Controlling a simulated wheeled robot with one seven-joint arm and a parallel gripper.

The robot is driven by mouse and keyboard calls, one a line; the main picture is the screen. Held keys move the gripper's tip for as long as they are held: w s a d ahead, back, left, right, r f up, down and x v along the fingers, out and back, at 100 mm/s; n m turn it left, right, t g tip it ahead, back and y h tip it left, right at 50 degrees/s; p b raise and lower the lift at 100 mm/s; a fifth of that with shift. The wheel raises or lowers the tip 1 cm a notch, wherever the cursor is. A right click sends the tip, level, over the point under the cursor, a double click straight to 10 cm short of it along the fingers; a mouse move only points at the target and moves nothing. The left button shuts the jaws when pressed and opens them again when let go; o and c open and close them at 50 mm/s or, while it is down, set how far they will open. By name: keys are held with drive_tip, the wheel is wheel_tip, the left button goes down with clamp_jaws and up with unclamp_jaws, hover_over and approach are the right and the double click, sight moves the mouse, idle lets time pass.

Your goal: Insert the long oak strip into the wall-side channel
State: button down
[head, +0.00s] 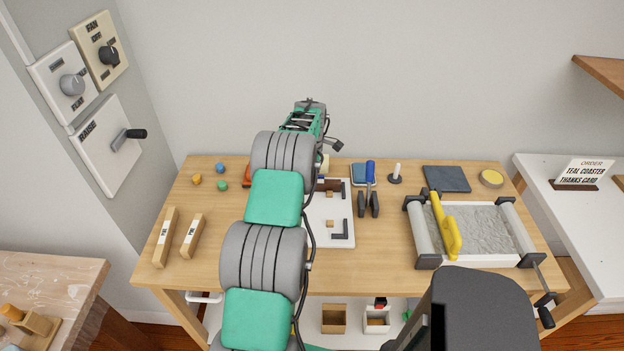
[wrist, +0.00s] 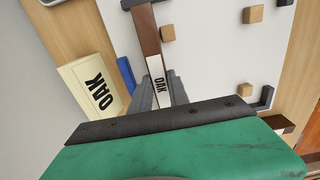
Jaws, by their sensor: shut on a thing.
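The oak strip (wrist: 148,35) is dark brown with a white label reading OAK. My gripper (wrist: 163,92) is shut on its labelled end in the wrist view. The strip lies over the white board (wrist: 210,60), its far end close to a black corner bracket (wrist: 130,3). I cannot tell whether it touches the board or sits in a channel. In the head view my arm hides the gripper and most of this area. A dark brown piece (head: 330,184) shows at the far side of the white board (head: 318,230), beside my arm.
Small wooden cubes (wrist: 253,14) and black brackets (head: 342,231) stand on the board. A cream block marked OAK (wrist: 92,88) and a blue item (wrist: 128,72) lie beside it. Two labelled wooden blocks (head: 165,237) lie left; a roller-edged tray (head: 470,262) stands right.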

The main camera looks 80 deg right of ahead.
drive_tip(key=shift+f, duration=0.25)
drive_tip(key=c, duration=1.2)
unclamp_jaws()
drive_tip(key=shift+o, duration=0.2)
drive_tip(key=shift+r, duration=0.1)
